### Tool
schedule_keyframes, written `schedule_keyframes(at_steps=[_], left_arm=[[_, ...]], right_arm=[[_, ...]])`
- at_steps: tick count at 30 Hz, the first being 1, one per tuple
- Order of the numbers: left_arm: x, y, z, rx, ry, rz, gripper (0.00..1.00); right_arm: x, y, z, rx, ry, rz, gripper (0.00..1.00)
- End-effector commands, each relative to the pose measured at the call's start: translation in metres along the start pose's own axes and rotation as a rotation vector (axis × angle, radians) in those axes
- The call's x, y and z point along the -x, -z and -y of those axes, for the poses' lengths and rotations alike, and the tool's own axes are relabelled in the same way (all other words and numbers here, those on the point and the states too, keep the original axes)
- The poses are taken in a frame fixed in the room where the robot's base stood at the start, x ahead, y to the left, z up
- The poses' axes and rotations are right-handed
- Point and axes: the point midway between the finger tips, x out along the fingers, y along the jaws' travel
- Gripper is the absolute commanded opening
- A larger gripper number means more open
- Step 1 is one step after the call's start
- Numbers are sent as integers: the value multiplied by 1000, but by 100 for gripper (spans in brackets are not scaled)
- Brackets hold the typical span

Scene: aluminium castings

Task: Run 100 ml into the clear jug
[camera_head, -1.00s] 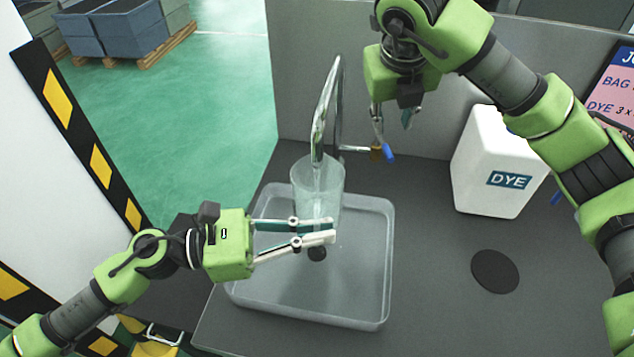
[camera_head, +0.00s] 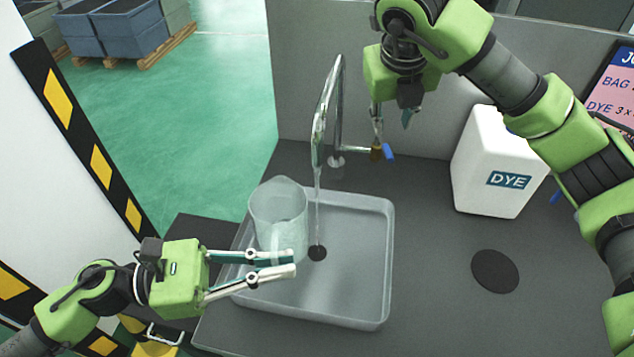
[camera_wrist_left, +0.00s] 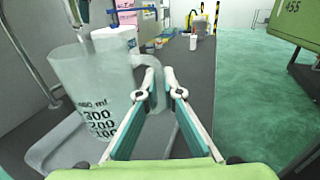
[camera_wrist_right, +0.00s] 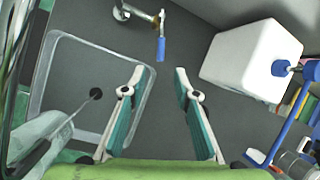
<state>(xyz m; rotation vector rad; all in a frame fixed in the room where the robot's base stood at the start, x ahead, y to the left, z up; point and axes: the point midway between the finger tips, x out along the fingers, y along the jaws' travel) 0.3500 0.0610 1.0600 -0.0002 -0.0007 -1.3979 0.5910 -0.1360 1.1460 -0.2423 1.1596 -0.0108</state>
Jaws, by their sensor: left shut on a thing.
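The clear jug (camera_head: 278,212) is upright over the left part of the sink tray, left of the tap's outlet. In the left wrist view the jug (camera_wrist_left: 88,88) shows black marks, with 100, 200 and 300 readable; I cannot make out a water level. My left gripper (camera_head: 292,264) is shut on the jug's handle (camera_wrist_left: 157,88). The tap (camera_head: 318,130) runs a thin stream (camera_head: 317,205) that falls beside the jug towards the drain. The blue tap lever (camera_head: 388,153) is below my right gripper (camera_head: 392,116), which is open and empty (camera_wrist_right: 162,72).
The clear sink tray (camera_head: 388,250) has a dark drain (camera_head: 317,253). A white DYE container (camera_head: 490,150) stands at the right. A dark round disc (camera_head: 495,271) lies on the counter before it. The counter right of the tray is otherwise clear.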

Motion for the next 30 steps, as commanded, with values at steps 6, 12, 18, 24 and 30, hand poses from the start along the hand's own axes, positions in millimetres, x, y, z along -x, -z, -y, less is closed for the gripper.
schedule_keyframes(at_steps=[6,12,18,24,30], left_arm=[[0,0,-1,0,-1,0,0],[0,0,-1,-1,-1,1,0],[0,0,-1,-1,-1,1,0],[-1,0,-1,-1,-1,1,0],[0,0,-1,-1,-1,1,0]], right_arm=[[-2,2,0,-5,-6,-5,5],[-27,33,-4,-111,-150,-103,0],[-51,96,-12,-390,-438,-320,0],[-45,139,-32,-647,-724,-505,0],[-31,130,-96,-719,-1105,-483,0]])
